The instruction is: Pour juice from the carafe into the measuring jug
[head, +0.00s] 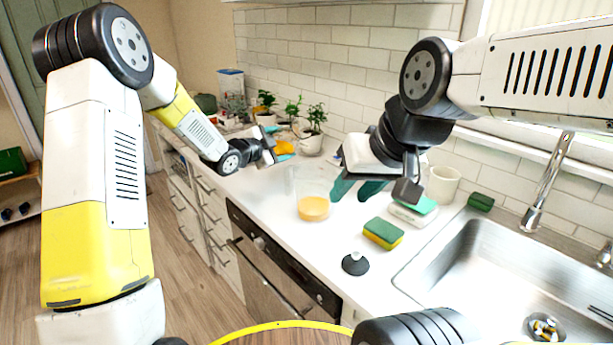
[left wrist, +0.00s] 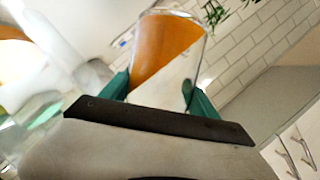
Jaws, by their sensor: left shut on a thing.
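My left gripper (left wrist: 160,98) is shut on a clear glass carafe (left wrist: 188,62). The carafe is strongly tilted, with orange juice slanting inside it. In the head view the left gripper (head: 268,150) is at the far side of the counter, and orange juice shows beside it. The clear measuring jug (head: 313,190) stands upright on the counter, nearer than the carafe, with orange juice in its bottom. My right gripper (head: 357,191) is just right of the jug. Its teal fingers are apart, with nothing seen between them; whether one touches the jug is unclear.
A green and yellow sponge (head: 383,233), a dark round stopper (head: 355,263) and a white mug (head: 443,184) are right of the jug. The sink (head: 480,265) and faucet (head: 547,185) are farther right. Potted plants (head: 313,130) stand at the back. The counter before the jug is clear.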

